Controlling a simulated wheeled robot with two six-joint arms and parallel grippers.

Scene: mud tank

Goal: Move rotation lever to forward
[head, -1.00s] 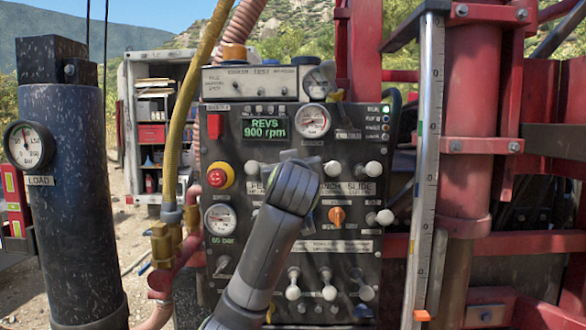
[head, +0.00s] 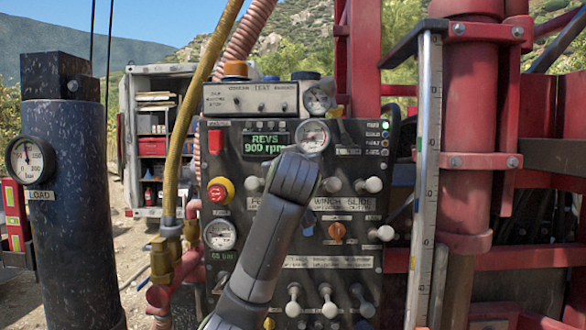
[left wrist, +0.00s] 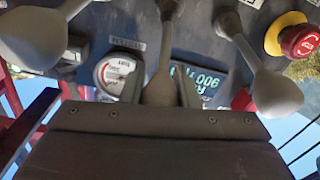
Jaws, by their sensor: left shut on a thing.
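The control panel (head: 350,265) fills the middle of the head view, with white-knobbed levers in an upper and a lower row. My left arm comes up in front of it and hides my left gripper and part of the upper row. In the left wrist view, my left gripper (left wrist: 162,90) is shut on the middle lever (left wrist: 168,45), whose end is between the fingers. One free lever (left wrist: 265,80) is to its right and another (left wrist: 35,35) to its left. No rotation label is readable. My right gripper is in neither view.
A red stop button (head: 220,190) on yellow is at the panel's left. Hoses (head: 205,75) run beside it. A dark cylinder (head: 70,200) with a load gauge stands far left. A measuring rail (head: 425,180) and red mast (head: 465,150) stand on the right.

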